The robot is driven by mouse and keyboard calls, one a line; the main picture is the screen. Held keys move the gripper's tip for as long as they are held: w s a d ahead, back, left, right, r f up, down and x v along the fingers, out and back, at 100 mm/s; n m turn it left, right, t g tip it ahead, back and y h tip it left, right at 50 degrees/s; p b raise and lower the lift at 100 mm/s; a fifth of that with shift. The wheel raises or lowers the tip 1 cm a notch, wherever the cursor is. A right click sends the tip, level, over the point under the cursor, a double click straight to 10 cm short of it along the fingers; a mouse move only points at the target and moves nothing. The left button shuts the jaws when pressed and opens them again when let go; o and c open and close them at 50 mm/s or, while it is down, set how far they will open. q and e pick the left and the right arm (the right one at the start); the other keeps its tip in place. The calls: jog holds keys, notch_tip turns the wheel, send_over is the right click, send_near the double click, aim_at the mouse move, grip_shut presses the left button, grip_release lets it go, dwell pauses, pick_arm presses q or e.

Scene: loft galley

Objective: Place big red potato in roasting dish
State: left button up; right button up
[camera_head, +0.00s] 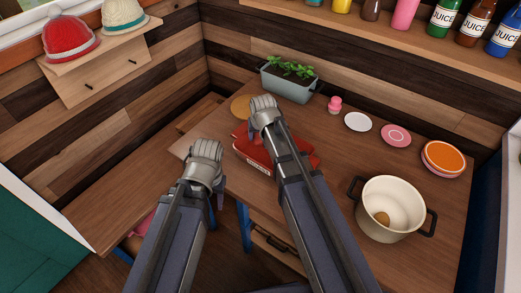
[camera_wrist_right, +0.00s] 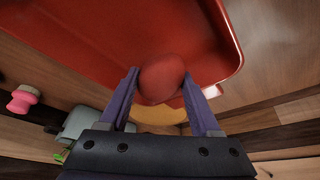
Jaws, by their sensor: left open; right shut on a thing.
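The big red potato (camera_wrist_right: 162,77) sits between the two fingers of my right gripper (camera_wrist_right: 162,92) in the right wrist view, and the fingers are shut on it. The red roasting dish (camera_wrist_right: 110,30) fills the upper part of that view beyond the potato. In the head view the dish (camera_head: 254,157) lies on the counter, partly hidden by my right arm, with my right gripper (camera_head: 265,112) over its far side. I cannot tell whether the potato touches the dish. My left gripper (camera_head: 208,172) is open left of the dish, near the counter's edge; its fingertips are mostly hidden.
A planter (camera_head: 289,80), a pink shaker (camera_head: 334,105), a white plate (camera_head: 357,122), a pink plate (camera_head: 396,135) and stacked plates (camera_head: 443,157) line the back. A round yellowish board (camera_head: 240,105) lies behind the dish.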

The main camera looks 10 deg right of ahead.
aim_at(260, 143)
jog(key=shift+f, duration=0.2)
notch_tip(260, 143, down, 4)
jog(key=b, duration=0.3)
jog(key=shift+b, duration=0.35)
jog(key=shift+r, duration=0.2)
jog(key=shift+f, duration=0.1)
jog(key=o, duration=1.5)
